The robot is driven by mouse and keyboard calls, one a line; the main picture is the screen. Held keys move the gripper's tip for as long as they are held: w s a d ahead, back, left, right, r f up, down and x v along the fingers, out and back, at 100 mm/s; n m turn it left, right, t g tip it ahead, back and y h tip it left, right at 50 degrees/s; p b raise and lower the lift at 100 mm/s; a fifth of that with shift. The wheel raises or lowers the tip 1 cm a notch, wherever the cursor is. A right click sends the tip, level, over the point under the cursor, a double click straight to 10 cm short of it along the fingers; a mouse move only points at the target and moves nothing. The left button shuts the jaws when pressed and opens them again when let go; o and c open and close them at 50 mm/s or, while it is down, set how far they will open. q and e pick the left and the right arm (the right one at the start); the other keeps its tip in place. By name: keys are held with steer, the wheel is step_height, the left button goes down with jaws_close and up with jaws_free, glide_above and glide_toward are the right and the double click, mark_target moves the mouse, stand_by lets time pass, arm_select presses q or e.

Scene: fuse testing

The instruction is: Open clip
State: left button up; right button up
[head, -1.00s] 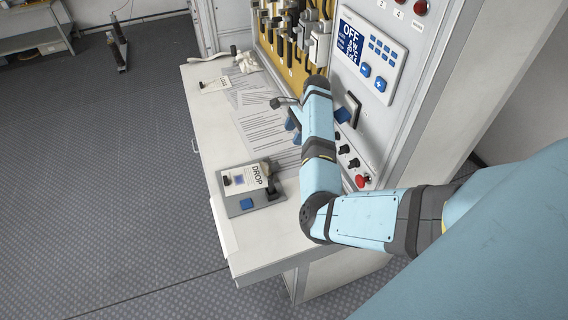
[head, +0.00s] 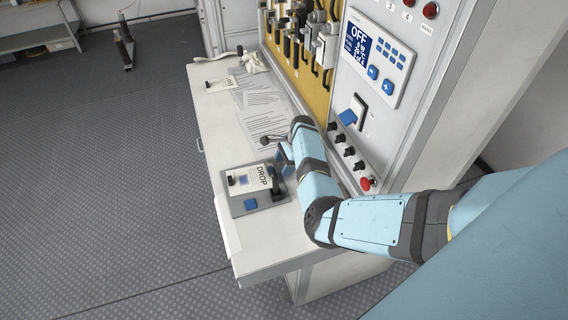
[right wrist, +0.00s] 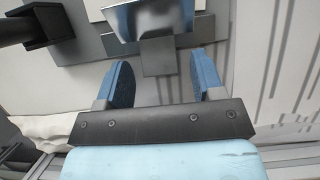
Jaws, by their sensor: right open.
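My right gripper (head: 284,160) is at the right side of the grey test fixture with the DROP label (head: 262,179), partly hidden by my own arm. In the right wrist view its two blue fingers (right wrist: 160,66) are open and apart. A shiny metal piece with a grey tab (right wrist: 157,57) lies ahead of them, the tab in line with the gap; it may be the clip, but I cannot be sure. In the head view a dark upright part (head: 275,182) stands on the fixture beside the gripper. My left gripper is not in view.
The fixture has a blue button (head: 250,204) and sits on a white bench (head: 225,138). Paper sheets (head: 262,113) lie farther back. A panel with an OFF display (head: 358,45), a red button (head: 368,183) and knobs rises at the right. Several fuses hang on a yellow board (head: 314,90).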

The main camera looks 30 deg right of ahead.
steer(key=shift+c, duration=0.3)
steer(key=c, duration=0.9)
steer(key=shift+d+f+y, duration=0.1)
steer(key=shift+f+y, duration=0.15)
steer(key=shift+y, duration=0.55)
steer(key=o, duration=1)
steer(key=shift+c, duration=0.2)
steer(key=v, duration=0.7)
steer(key=shift+s+d+r, duration=0.15)
steer(key=shift+s+r, duration=0.05)
steer(key=shift+r, duration=0.05)
